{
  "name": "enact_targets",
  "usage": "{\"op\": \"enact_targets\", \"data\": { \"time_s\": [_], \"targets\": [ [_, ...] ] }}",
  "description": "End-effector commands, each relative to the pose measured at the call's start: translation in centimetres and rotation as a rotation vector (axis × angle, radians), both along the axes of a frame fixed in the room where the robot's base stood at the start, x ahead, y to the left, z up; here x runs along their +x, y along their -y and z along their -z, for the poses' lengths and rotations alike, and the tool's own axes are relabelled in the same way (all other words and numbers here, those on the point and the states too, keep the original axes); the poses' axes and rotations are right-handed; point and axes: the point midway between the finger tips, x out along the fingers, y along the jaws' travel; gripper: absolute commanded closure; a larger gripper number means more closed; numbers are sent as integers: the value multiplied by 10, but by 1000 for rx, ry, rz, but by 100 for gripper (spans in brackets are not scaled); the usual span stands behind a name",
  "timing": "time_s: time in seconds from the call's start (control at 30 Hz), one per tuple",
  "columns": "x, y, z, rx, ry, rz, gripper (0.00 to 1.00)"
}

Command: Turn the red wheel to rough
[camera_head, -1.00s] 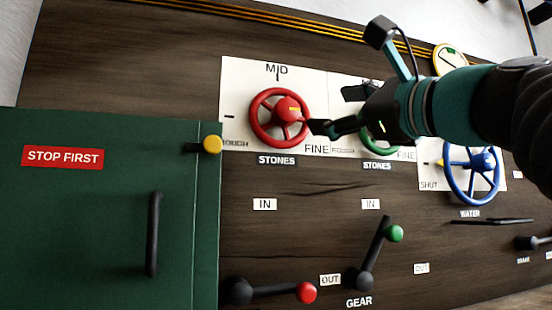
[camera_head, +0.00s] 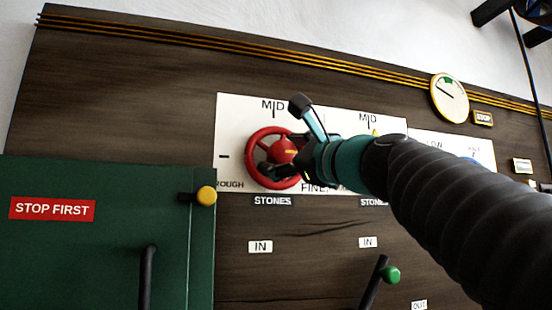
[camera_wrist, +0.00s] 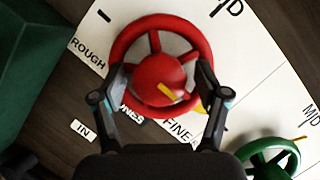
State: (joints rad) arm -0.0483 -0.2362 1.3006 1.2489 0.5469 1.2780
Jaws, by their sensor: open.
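The red wheel (camera_head: 252,149) is mounted on a white dial plate marked ROUGH at left, MID at top and FINE at right. Its yellow hub mark points right in the head view, towards the FINE side and away from the ROUGH tick. In the wrist view the red wheel (camera_wrist: 155,24) fills the upper middle, with the word ROUGH to its left. My gripper (camera_head: 280,162) is in front of the wheel. In the wrist view my gripper (camera_wrist: 161,78) is open, one finger over each side of the rim. I cannot tell whether the fingers touch it.
A green wheel (camera_wrist: 262,158) is close beside the red one; my arm hides it in the head view. A green cabinet (camera_head: 100,255) with a yellow knob (camera_head: 206,195) stands out at left. A green-knobbed lever (camera_head: 390,275) is below. A gauge (camera_head: 449,97) sits upper right.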

Motion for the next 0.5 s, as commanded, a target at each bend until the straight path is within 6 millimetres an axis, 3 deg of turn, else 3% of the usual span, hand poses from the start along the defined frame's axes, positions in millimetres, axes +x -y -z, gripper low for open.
{"op": "enact_targets", "data": {
  "time_s": [0.37, 0.5],
  "targets": [
    [5, -3, -1, 1, 1, 1, 26],
    [5, -3, -1, 1, 1, 1, 56]
  ]
}}
